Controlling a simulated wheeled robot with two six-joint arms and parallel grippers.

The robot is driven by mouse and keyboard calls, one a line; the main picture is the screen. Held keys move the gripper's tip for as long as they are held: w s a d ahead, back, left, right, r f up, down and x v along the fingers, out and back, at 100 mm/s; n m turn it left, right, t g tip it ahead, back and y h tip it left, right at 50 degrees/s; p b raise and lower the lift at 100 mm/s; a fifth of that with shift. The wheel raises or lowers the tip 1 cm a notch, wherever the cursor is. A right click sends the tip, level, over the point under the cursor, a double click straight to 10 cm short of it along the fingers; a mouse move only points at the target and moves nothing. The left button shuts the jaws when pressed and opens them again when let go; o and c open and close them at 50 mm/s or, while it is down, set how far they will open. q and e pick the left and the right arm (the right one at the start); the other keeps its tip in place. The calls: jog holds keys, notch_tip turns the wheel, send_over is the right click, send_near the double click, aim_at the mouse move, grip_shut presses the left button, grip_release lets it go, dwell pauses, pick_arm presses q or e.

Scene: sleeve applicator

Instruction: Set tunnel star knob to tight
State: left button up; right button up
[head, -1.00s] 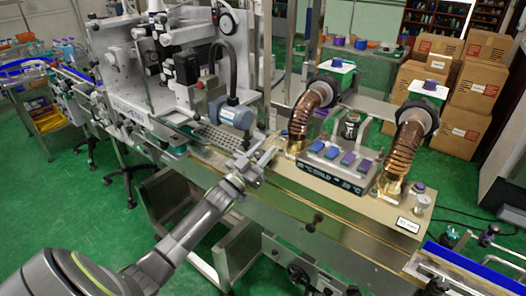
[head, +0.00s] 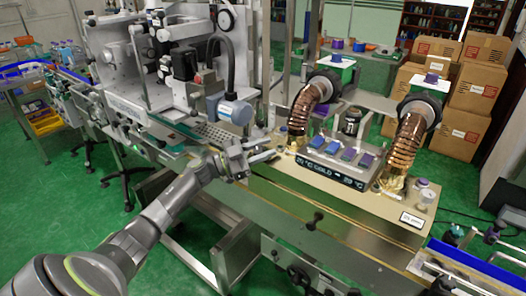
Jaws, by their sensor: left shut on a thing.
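My left gripper (head: 262,156) is at the left end of the heat tunnel (head: 270,182), over the conveyor. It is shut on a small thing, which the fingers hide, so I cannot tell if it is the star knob. A dark knob (head: 318,218) sticks out from the front of the long metal face below the tunnel, away from the gripper. Another dark knob (head: 299,277) sits lower on the frame. No tight or loose marking can be read. My right gripper is not in view.
A grey-blue motor (head: 230,108) hangs close above and left of the gripper. Cardboard boxes (head: 465,112) stand behind. Green floor is open at the front left.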

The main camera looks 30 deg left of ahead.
pick_arm(q)
jog(key=m+g+b, duration=0.1)
jog(key=m+g+h, duration=0.1)
jog(key=m+g+b, duration=0.1)
jog(key=g, duration=0.1)
jog(key=shift+d+f+m+h+b, duration=0.1)
jog(key=shift+f+m+h+b, duration=0.2)
jog(key=shift+m+h, duration=0.1)
jog(key=shift+s+r+m+g+b, duration=0.1)
jog(key=shift+s+m+g+b, duration=0.05)
jog(key=shift+m+g+b, duration=0.65)
jog(key=shift+d+g, duration=0.1)
jog(key=shift+g, duration=0.2)
jog(key=o, duration=1)
jog(key=shift+c, duration=0.2)
